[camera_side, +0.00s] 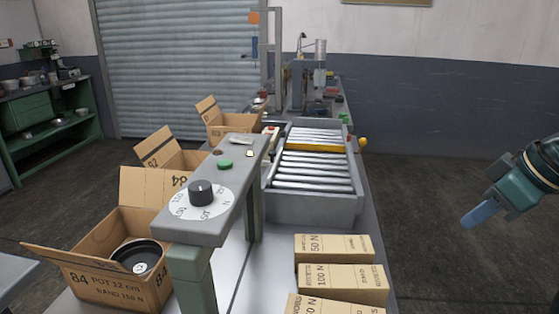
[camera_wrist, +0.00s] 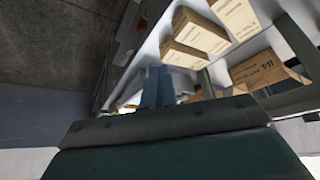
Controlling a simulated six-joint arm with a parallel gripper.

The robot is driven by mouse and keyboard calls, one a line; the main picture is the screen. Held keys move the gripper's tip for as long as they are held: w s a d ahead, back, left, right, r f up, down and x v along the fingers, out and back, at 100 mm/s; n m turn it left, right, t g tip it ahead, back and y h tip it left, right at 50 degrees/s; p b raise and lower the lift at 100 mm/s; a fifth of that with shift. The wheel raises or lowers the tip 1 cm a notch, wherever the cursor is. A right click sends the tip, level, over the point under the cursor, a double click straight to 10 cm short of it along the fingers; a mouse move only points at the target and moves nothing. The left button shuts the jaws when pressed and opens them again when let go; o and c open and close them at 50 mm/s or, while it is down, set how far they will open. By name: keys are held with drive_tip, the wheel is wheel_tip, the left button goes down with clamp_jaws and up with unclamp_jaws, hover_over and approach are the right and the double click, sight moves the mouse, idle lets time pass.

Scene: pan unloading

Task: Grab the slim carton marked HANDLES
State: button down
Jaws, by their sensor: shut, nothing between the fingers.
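Several slim brown cartons lie in a row at the front of the table in the side view: one marked 50 N (camera_side: 333,248), one marked 100 N (camera_side: 342,284) and one cut off by the bottom edge (camera_side: 335,304). Their smaller print is too small to read, so I cannot tell which says HANDLES. My gripper (camera_side: 480,214) is in the air at the right, well apart from the cartons, shut and empty. In the wrist view its blue fingers (camera_wrist: 157,88) are together, with cartons (camera_wrist: 196,40) beyond them.
An open box marked 84 (camera_side: 120,285) holds a dark pan (camera_side: 137,252). More open boxes (camera_side: 175,152) stand behind it. A grey stand with a dial (camera_side: 200,192) rises over the table left of the cartons. A roller tray (camera_side: 313,170) lies behind them. The floor at right is clear.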

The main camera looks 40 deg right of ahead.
drive_tip(key=c, duration=2.1)
unclamp_jaws()
drive_tip(key=o, duration=1.7)
drive_tip(key=shift+c, duration=0.2)
drive_tip(key=shift+w+f+n+y, duration=1.15)
drive_tip(key=shift+w+f+n, duration=0.5)
drive_tip(key=shift+w, duration=1.25)
drive_tip(key=shift+w+f+n+y, duration=1.2)
drive_tip(key=shift+w+f+n, duration=0.5)
drive_tip(key=shift+w, duration=1.25)
drive_tip(key=shift+w+f+n+y, duration=1.15)
drive_tip(key=shift+w+f+n, duration=0.5)
drive_tip(key=shift+w, duration=1.25)
drive_tip(key=shift+a+r, duration=0.1)
